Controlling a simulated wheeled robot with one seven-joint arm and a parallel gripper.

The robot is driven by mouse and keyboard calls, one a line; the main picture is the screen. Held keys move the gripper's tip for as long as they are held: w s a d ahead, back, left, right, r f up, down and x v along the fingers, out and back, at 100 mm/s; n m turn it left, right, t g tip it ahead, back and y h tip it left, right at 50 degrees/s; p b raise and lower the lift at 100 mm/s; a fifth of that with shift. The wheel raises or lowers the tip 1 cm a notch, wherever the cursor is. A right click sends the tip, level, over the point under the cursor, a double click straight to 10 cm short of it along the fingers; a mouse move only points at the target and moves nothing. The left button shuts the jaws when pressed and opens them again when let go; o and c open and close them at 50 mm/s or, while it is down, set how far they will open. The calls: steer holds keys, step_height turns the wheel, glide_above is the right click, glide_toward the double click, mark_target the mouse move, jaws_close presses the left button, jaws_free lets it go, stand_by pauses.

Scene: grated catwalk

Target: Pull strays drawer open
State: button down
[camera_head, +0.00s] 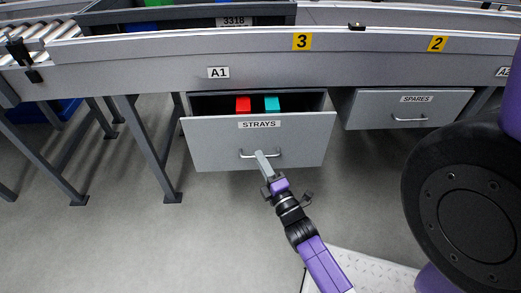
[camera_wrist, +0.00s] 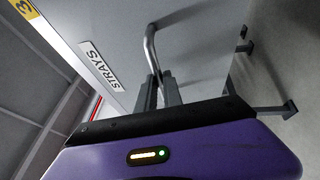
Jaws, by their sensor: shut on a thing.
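The strays drawer (camera_head: 215,149) hangs under the conveyor frame and stands partly open. Its label reads STRAYS, and the label also shows in the wrist view (camera_wrist: 102,66). A red block (camera_head: 243,104) and a teal block (camera_head: 272,103) show inside it. The drawer's bar handle (camera_head: 245,154) is on the front panel; it also shows in the wrist view (camera_wrist: 150,45). My gripper (camera_head: 261,157) is at the handle, with its fingers (camera_wrist: 164,92) shut around the bar. The exact contact is partly hidden by the fingers.
The closed spares drawer (camera_head: 375,108) is to the right. Table legs (camera_head: 150,150) stand left of the strays drawer. A blue bin (camera_head: 50,110) lies under the rollers at far left. The grey floor (camera_head: 220,235) in front is clear.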

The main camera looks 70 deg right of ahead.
steer(key=s+a+p, duration=0.1)
steer(key=s+a, duration=0.4)
steer(key=a, duration=0.7)
steer(key=shift+s+a, duration=0.15)
steer(key=shift+a, duration=0.2)
steer(key=c, duration=1.5)
jaws_free()
steer(key=shift+p+v, duration=0.7)
steer(key=shift+v, duration=3.2)
